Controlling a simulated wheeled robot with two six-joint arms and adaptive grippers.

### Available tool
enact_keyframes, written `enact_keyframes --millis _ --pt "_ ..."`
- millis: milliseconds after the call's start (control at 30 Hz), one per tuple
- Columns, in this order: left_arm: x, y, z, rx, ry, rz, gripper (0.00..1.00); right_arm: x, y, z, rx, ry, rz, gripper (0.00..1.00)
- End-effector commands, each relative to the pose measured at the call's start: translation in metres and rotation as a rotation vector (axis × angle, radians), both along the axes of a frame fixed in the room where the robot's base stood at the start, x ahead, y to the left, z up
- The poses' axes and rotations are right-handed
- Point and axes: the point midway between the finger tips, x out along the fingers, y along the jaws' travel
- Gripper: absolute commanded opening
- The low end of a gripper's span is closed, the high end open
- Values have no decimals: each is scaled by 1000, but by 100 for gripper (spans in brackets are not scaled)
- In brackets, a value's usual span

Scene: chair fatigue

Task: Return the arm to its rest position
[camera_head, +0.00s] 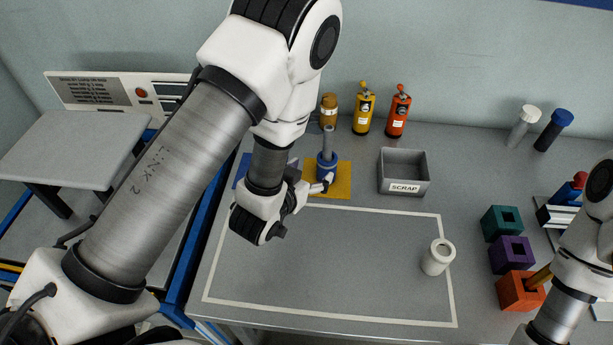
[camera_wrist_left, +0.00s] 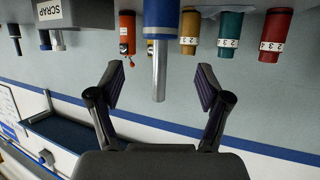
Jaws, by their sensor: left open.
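My left arm crosses the head view from the lower left. Its gripper (camera_head: 318,187) is low over the table, close to a blue cylinder with a grey rod (camera_head: 326,165) that stands upright on a yellow mat (camera_head: 341,188). In the left wrist view the picture is upside down. The two fingers (camera_wrist_left: 160,84) are spread wide with nothing gripped. The blue cylinder and its rod (camera_wrist_left: 160,60) appear ahead, between the fingers in the picture; I cannot tell how far apart they are. Of my right arm only links show at the lower right.
A grey scrap bin (camera_head: 404,186) and yellow (camera_head: 362,112) and orange-red (camera_head: 397,115) cylinders stand behind. A white cup-like cylinder (camera_head: 438,257) stands at the outlined area's right edge. Teal (camera_head: 501,223), purple (camera_head: 511,255) and orange (camera_head: 520,291) blocks are at right. The outlined middle is mostly clear.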

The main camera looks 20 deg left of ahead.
Motion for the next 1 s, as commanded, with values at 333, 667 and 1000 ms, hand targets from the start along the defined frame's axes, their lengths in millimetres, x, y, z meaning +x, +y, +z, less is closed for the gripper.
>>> enact_keyframes --millis 333,667,1000 --pt "-18 2 8 -1 0 0 77 0 0 -3 0 0 0 82" --pt "-18 2 10 -1 0 0 77 0 0 -1 0 0 0 82" --pt "-18 2 75 -1 0 0 77 0 0 64 0 -1 0 82"
